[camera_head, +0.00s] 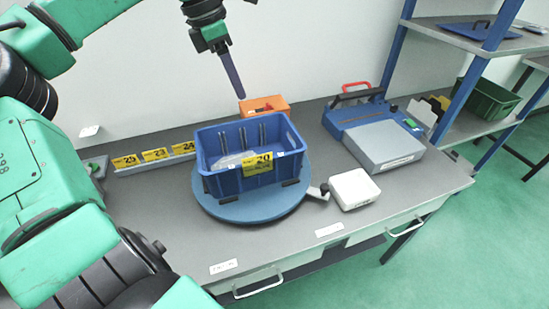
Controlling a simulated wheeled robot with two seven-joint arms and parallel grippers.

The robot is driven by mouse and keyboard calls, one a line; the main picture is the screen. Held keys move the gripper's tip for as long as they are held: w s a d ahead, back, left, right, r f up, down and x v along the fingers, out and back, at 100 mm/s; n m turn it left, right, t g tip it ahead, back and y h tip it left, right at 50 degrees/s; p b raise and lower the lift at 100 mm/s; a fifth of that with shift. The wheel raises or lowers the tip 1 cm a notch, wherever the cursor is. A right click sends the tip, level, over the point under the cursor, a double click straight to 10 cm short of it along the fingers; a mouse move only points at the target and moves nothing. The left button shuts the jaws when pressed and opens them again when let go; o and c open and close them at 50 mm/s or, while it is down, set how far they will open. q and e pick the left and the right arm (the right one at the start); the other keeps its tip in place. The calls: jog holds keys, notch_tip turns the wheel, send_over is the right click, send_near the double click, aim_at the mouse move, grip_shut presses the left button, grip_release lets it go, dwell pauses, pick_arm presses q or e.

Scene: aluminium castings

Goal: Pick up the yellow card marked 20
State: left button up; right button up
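The crate stands on a round blue turntable (228,210) on the grey bench. My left gripper (238,95) points down above and behind the crate, well apart from the card. Only one dark finger shape shows, so its opening cannot be told. No card shows at it. My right gripper is not in view.
Yellow cards 25, 23 and 24 (155,154) stand in a rail left of the crate. An orange bin (270,103) is behind it. A white box (354,189) and a blue-grey machine (375,135) are to the right. The bench's front strip is mostly clear.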

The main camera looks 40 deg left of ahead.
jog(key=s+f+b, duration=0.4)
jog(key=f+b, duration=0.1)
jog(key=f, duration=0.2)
pick_arm(q)
jog(key=s+p+x, duration=0.1)
jog(key=x, duration=0.5)
jog(key=p+x, duration=0.1)
jog(key=x, duration=0.5)
jog(key=s+p+x, duration=0.1)
jog(key=p+x, duration=0.1)
jog(key=x, duration=0.5)
jog(key=shift+s+a+f, duration=0.35)
jog(key=shift+a+f, duration=0.05)
jog(key=shift+f, duration=0.25)
grip_shut()
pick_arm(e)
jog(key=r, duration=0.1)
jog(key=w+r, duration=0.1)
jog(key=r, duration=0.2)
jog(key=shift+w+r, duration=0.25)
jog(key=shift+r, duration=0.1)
